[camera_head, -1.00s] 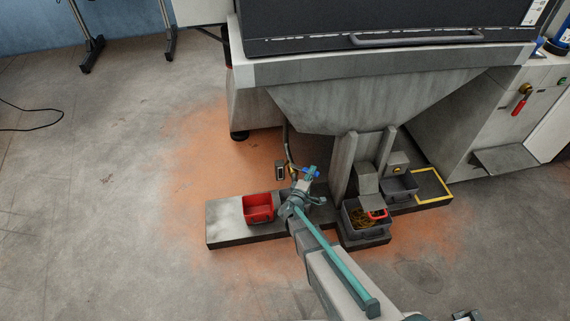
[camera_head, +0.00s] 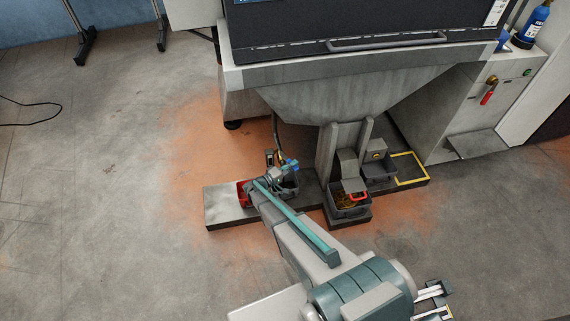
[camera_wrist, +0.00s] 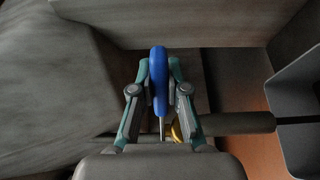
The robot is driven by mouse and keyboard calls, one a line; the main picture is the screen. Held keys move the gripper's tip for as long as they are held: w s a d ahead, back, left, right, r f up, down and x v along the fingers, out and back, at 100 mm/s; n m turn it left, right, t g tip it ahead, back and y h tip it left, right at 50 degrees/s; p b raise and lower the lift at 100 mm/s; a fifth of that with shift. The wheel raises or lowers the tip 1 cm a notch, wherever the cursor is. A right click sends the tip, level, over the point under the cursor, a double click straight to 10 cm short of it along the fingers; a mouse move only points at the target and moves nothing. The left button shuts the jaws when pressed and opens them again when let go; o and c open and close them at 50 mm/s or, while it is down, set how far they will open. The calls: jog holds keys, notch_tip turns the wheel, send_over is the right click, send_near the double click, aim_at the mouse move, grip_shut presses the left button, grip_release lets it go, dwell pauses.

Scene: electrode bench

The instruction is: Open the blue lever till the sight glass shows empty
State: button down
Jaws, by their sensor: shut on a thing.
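The blue lever (camera_wrist: 159,80) stands between my gripper's (camera_wrist: 160,72) two teal fingers in the wrist view, and they are shut on it. Its thin metal stem runs down to a brass valve part (camera_wrist: 177,130) on a dark pipe. In the head view the lever (camera_head: 291,163) is a small blue spot at my gripper (camera_head: 287,168), under the hopper. A small dark block with a pale strip (camera_head: 269,158), which looks like the sight glass, stands just left of it. Its level is too small to read.
A red bin (camera_head: 242,197) on the low grey plinth (camera_head: 222,207) is mostly hidden by my arm. A grey bin (camera_wrist: 298,125) is at right in the wrist view. Right of my arm stand a bin with brownish contents (camera_head: 347,210) and a yellow-framed spot (camera_head: 411,181).

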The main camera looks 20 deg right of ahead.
jog(key=shift+w, duration=0.1)
jog(key=c, duration=1.1)
grip_release()
jog(key=shift+c, duration=0.2)
jog(key=v, duration=1.2)
